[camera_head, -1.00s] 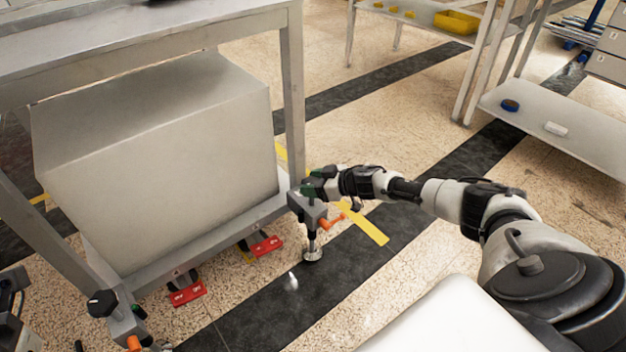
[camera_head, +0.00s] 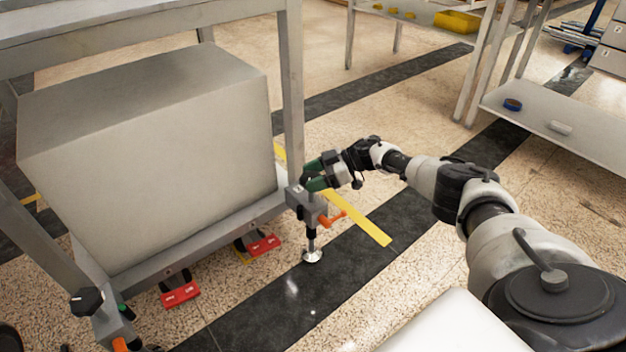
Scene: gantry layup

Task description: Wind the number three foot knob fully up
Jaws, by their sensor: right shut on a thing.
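A grey foot bracket (camera_head: 306,204) sits at the near right corner of the bench frame, with an orange lever (camera_head: 333,218) and a round foot pad (camera_head: 312,256) on the floor. The label on the bracket is too small to read. My right gripper (camera_head: 311,176), with green fingers, is shut at the top of this bracket on its knob, which the fingers mostly hide. Another foot bracket (camera_head: 112,322) at the lower left carries a black knob (camera_head: 86,300), standing free. My left gripper is not in view.
A large grey box (camera_head: 150,160) rests on the bench's lower frame, beside the bench leg (camera_head: 291,90). Two red pedals (camera_head: 180,295) (camera_head: 263,245) show under the frame. A shelf rack (camera_head: 560,130) stands at the right. The floor between is clear.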

